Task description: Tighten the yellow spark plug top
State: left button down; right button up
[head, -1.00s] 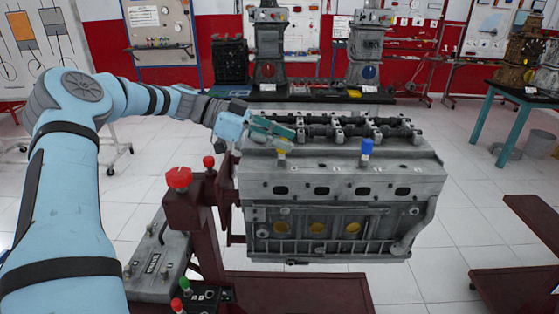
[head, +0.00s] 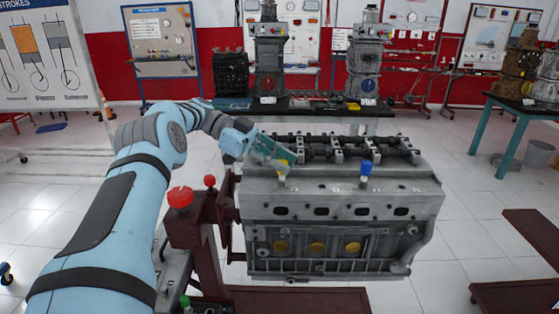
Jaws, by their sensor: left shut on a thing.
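The yellow spark plug top (head: 283,165) stands at the left part of the engine block's upper front ledge, partly hidden by my gripper. My left gripper (head: 277,157) reaches in from the left, tilted down, and its fingers are shut on the yellow top. A blue spark plug top (head: 366,168) stands upright to the right on the same ledge, apart from the gripper. The grey engine block (head: 340,212) sits on a dark red stand. My right gripper is not in view.
Camshaft parts (head: 345,146) run along the block's top behind the plugs. The air above the blue top is clear.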

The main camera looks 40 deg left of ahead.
pick_arm(q)
jog(key=c, duration=1.4)
grip_release()
jog(key=shift+d+f, duration=0.1)
jog(key=shift+f, duration=0.05)
